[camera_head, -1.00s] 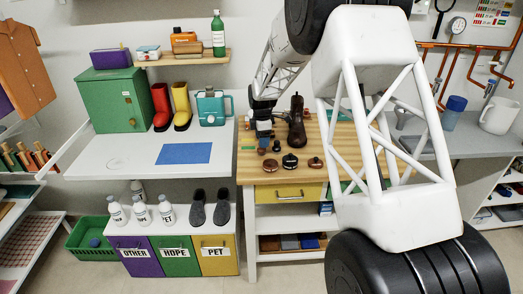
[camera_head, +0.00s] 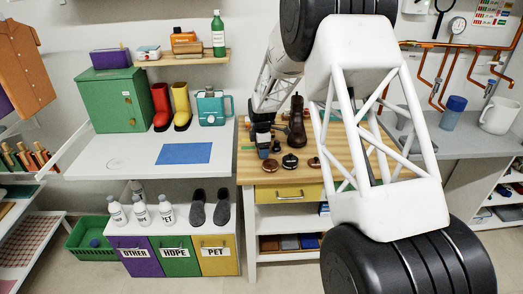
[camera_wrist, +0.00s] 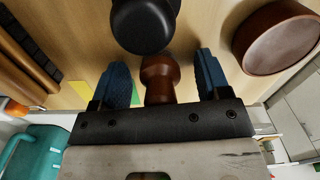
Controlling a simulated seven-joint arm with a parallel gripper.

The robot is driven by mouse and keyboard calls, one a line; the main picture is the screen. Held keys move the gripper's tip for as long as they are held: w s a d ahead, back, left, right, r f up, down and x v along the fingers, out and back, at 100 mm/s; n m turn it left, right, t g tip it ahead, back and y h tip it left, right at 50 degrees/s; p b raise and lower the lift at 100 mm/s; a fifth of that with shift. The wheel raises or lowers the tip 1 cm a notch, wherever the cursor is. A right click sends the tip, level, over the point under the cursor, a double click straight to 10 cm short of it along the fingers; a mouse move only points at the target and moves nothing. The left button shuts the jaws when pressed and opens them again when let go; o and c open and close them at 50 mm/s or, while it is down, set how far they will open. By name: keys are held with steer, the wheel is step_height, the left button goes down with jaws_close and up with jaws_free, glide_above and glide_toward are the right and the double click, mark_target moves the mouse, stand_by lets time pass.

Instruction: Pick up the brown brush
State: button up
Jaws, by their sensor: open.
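My gripper (camera_wrist: 160,78) is open, its two blue fingers pointing toward the wooden workbench top. Between the fingers in the wrist view is a brown, turned, knob-like piece (camera_wrist: 159,80), apparently the brown brush. A gap shows on each side of it, so the fingers look apart from it. A dark round part (camera_wrist: 143,26) lies just above it in the picture; I cannot tell whether the two are joined. In the head view my gripper (camera_head: 264,151) is low over the bench's left part, and its own arm hides part of what is there.
A brown round piece (camera_wrist: 276,40) lies right of the fingers in the wrist view. A teal jug (camera_head: 211,108) is on the white table left.

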steer(key=shift+c, duration=0.5)
steer(key=c, duration=1)
steer(key=shift+r, duration=0.1)
steer(key=shift+r, duration=0.9)
steer(key=shift+s+r, duration=0.15)
steer(key=shift+r, duration=0.7)
steer(key=s+d+r, duration=0.1)
steer(key=s+d, duration=0.1)
steer(key=s, duration=1.3)
steer(key=shift+s+d+r, duration=0.15)
steer(key=shift+s, duration=0.1)
